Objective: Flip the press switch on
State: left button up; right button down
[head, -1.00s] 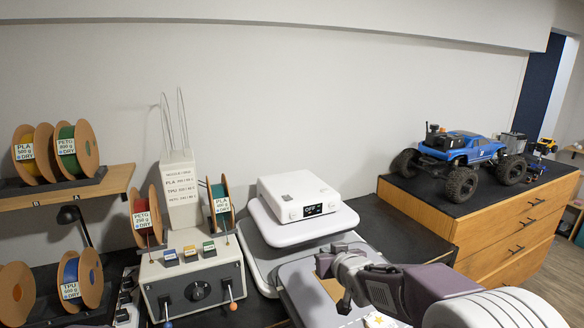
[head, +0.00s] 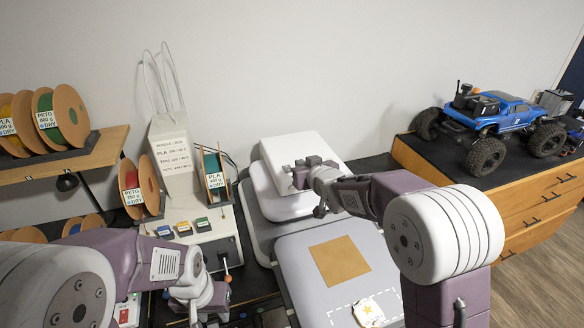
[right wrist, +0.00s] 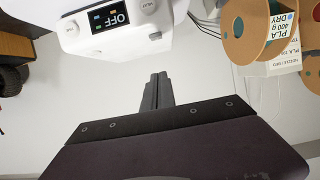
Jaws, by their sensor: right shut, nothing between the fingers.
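The press is a white and grey machine with a white control box (head: 298,148) on its upper plate (head: 274,191).
A tan square (head: 340,260) and a star-marked white piece (head: 369,311) lie on the grey lower bed (head: 300,290). A grey machine with filament spools (head: 215,172) stands left of the press. A blue crawler (head: 500,115) stands on the wooden cabinet (head: 530,210) at right.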

jog(key=p, duration=0.5)
send_near(292, 166)
jog(key=w+a+r, duration=0.1)
jog(key=a+r, duration=0.1)
jog(key=r, duration=0.1)
jog(key=w+a+r, duration=0.1)
jog(key=shift+w+a+r, duration=0.1)
jog(key=shift+w+r, duration=0.2)
jog(key=f, duration=0.2)
jog(key=f+p, duration=0.1)
jog(key=f, duration=0.1)
jog(key=shift+w, duration=0.4)
jog(key=shift+s+f+p, duration=0.15)
jog(key=shift+f+p, duration=0.05)
jog(key=shift+p, duration=0.1)
jog(key=shift+s+f, duration=0.15)
jog(key=shift+s, duration=0.1)
jog(key=shift+w, duration=0.1)
